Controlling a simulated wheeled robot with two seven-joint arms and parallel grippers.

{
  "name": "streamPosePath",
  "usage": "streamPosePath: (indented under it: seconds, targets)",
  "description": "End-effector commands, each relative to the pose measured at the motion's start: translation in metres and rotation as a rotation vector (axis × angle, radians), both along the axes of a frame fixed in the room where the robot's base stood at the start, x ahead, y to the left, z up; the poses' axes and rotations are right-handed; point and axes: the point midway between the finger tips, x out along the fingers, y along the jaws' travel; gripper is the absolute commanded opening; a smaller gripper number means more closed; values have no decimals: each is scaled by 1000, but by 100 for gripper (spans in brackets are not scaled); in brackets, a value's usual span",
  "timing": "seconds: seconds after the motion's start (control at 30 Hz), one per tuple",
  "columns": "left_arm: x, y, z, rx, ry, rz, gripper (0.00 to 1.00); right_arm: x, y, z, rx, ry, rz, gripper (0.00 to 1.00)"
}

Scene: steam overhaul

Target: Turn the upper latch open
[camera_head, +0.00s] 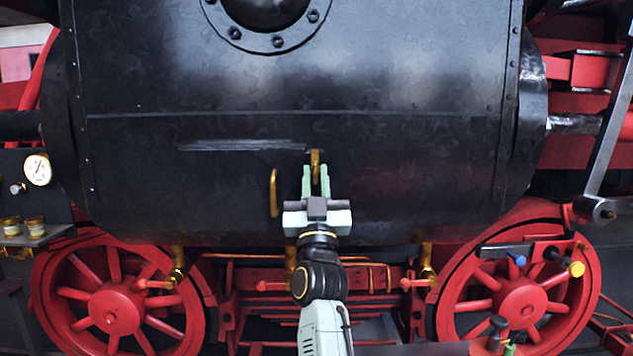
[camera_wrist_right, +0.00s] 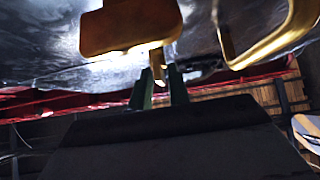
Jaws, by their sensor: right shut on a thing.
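The brass upper latch (camera_head: 315,156) is a small upright piece on the black cylinder's front, right of a brass handle (camera_head: 274,193). My right gripper (camera_head: 315,176) comes up from below, its two pale green fingers on either side of the latch's lower end. In the right wrist view the latch (camera_wrist_right: 130,25) shows as a broad brass block with a narrow stem reaching down between the dark green fingertips (camera_wrist_right: 158,76). The gripper is shut on the latch; the exact contact is partly hidden. My left gripper is not in view.
The black cylinder (camera_head: 400,160) fills the middle, with a bolted round flange (camera_head: 265,40) above. The brass handle (camera_wrist_right: 275,45) stands out close beside the latch. Red wheels (camera_head: 118,308), brass valves (camera_head: 178,270) and pipes lie below. A gauge (camera_head: 38,169) sits at left.

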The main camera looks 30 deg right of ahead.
Motion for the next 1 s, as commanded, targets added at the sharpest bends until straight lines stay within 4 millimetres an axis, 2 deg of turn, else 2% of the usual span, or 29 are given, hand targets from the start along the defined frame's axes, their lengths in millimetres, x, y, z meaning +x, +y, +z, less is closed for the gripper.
streamPosePath:
  seconds: [0.57,0.6,0.67,1.0]
  targets:
    - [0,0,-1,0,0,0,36,1,0,-2,32,-13,1,0]
    - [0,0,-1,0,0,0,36,1,0,-2,32,-13,1,19]
    - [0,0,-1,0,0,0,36,1,0,-2,32,-13,1,27]
    - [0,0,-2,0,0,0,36,-1,1,-3,31,-16,1,29]
